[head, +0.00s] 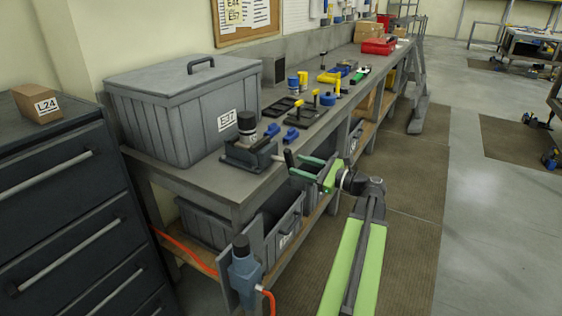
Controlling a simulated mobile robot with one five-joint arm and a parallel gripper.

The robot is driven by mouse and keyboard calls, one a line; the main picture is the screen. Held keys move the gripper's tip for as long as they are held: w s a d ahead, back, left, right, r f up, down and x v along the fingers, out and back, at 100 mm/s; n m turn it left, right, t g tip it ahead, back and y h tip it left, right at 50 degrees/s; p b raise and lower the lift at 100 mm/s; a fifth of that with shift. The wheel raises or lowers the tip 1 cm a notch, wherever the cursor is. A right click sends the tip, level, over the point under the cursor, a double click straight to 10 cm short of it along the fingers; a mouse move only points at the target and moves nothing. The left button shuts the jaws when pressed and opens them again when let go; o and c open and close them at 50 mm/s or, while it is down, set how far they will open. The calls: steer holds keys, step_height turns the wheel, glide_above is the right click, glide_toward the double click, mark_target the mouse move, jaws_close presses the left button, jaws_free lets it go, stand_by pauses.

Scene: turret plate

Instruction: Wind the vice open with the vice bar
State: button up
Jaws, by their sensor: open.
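The vice (252,158) is a dark grey block at the near edge of the workbench, in front of the lidded bin. A black-topped cylinder with a pale band (246,128) stands upright at it. A short dark bar, which looks like the vice bar (288,158), stands nearly upright at the vice's right side, by the bench edge. My gripper (296,165) has two green fingers, spread apart and pointing left towards the bar. The fingertips are close to the bar; I cannot tell whether they touch it. The jaw gap and screw are too small to read.
A grey lidded bin (185,110) fills the left end of the workbench (190,172). Blue pieces, black trays (307,121) and yellow-handled tools lie further along. An open grey bin (285,232) is below, and a dark drawer cabinet (60,210) stands left.

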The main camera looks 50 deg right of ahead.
mark_target(282, 161)
steer(key=x, duration=0.7)
jaws_close()
steer(key=shift+a, duration=0.1)
